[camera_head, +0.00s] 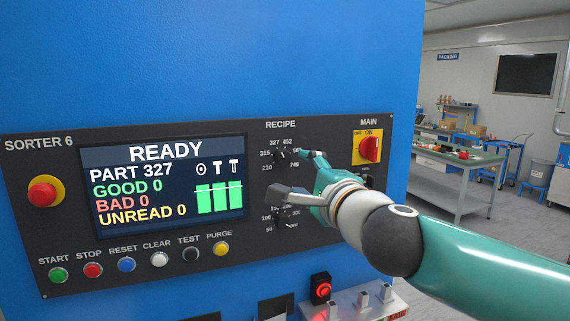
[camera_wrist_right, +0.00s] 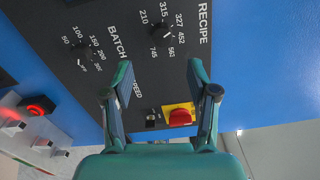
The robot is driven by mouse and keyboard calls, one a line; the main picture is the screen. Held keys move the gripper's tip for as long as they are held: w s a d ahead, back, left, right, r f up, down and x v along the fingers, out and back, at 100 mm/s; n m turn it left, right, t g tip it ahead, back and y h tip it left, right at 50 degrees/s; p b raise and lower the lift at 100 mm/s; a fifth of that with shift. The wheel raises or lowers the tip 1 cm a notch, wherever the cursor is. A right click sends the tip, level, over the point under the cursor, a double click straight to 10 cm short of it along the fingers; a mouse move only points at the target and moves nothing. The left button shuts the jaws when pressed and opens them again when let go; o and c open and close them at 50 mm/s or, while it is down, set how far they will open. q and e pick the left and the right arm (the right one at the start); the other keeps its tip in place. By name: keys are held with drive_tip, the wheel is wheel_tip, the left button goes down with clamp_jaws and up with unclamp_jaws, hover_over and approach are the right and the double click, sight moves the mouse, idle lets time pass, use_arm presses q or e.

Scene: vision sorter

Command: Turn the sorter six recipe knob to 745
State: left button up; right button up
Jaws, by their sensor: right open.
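The recipe knob (camera_head: 282,157) is a small black dial on the dark panel, with numbers from 210 to 745 around it. The sorter screen (camera_head: 163,182) reads READY and PART 327. My right gripper (camera_head: 294,172) is open and empty in front of the panel, its fingers covering part of the numbers. In the wrist view, the open fingers (camera_wrist_right: 159,70) point toward the recipe knob, which lies beyond the fingertips, between their lines. My left gripper is not in view.
A batch knob (camera_head: 280,217) sits below the recipe knob, partly hidden by my right gripper. The red main switch (camera_head: 370,148) on its yellow plate is to the right. A red emergency button (camera_head: 42,192) and several coloured buttons line the panel. A lit red switch (camera_head: 321,289) is below.

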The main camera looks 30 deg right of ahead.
sight(285, 160)
drive_tip(key=x, duration=0.9)
drive_tip(key=shift+w+d+r, duration=0.1)
drive_tip(key=shift+w, duration=0.2)
clamp_jaws()
